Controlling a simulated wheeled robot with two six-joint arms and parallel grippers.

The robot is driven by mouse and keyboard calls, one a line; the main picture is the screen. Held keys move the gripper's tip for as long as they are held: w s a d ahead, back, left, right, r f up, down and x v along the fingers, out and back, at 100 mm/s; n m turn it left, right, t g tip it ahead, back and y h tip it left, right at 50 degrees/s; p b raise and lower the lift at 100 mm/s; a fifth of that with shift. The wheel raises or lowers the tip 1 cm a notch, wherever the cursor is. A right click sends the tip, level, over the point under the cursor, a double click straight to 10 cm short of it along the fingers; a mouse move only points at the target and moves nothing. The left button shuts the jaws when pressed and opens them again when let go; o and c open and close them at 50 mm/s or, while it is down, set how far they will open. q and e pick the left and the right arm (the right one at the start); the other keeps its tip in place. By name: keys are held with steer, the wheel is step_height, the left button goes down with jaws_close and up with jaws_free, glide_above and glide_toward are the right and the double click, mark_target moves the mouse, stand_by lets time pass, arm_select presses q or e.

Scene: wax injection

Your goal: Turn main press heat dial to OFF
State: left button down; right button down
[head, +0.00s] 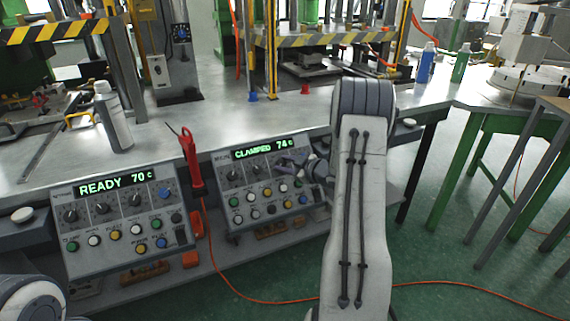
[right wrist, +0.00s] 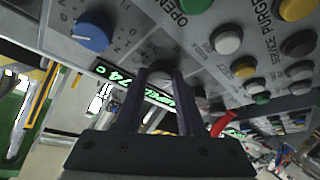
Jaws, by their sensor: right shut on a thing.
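The control box with a green display reading CLAMPED 74 C (head: 263,148) stands at the front edge of the bench in the head view. It has a row of dark dials above several coloured buttons. My right gripper (head: 287,161) is at the right part of its dial row. In the right wrist view my right gripper (right wrist: 158,82) has its fingers on both sides of a dark dial (right wrist: 160,77), shut on it. The dial's pointer and most of its scale are hidden. A blue knob (right wrist: 93,31) is beside it. My left gripper is out of view.
A second control box reading READY 70 C (head: 116,186) stands to the left. A red tool (head: 188,150) with an orange cable is between the boxes. A white bottle (head: 112,118) stands on the bench (head: 230,112). My right forearm covers part of the bench front.

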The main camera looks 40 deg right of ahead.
steer(key=c, duration=0.5)
jaws_free()
steer(key=shift+s, duration=0.1)
steer(key=p+v, duration=0.1)
steer(key=v, duration=0.9)
steer(key=shift+s, duration=0.15)
